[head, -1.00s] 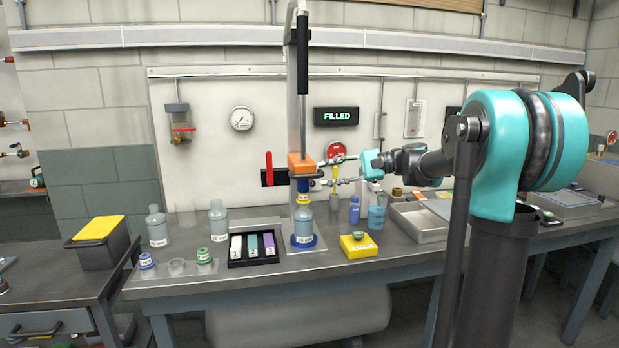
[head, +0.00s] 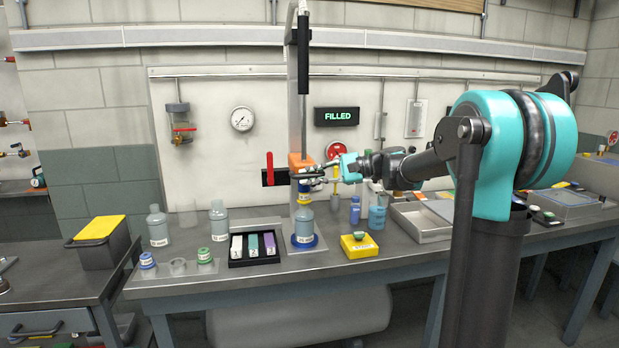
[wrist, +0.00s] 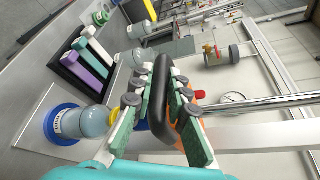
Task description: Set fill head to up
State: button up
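The fill head is an orange block (head: 300,160) on the upright column above the bench, with blue and yellow parts under it. Its black loop handle (wrist: 160,105) shows in the wrist view. My gripper (head: 309,176) is at the front of the fill head, and its green-padded fingers (wrist: 163,85) lie on both sides of the handle, closed on it. A bottle with a yellow neck (head: 304,226) stands upright below the head on a blue round base; it also shows in the wrist view (wrist: 85,121). The fingers partly hide the handle.
A red lever (head: 269,168) stands left of the head. A black tray (head: 236,263) with coloured blocks, a yellow box (head: 359,246) and several bottles stand around. The air above the head along the column is clear.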

grip_shut()
notch_tip(320, 180, up, 20)
jog(key=shift+r, duration=0.25)
dwell(0.4)
jog(key=o, duration=0.7)
grip_release()
jog(key=shift+d, duration=0.1)
jog(key=v, duration=1.2)
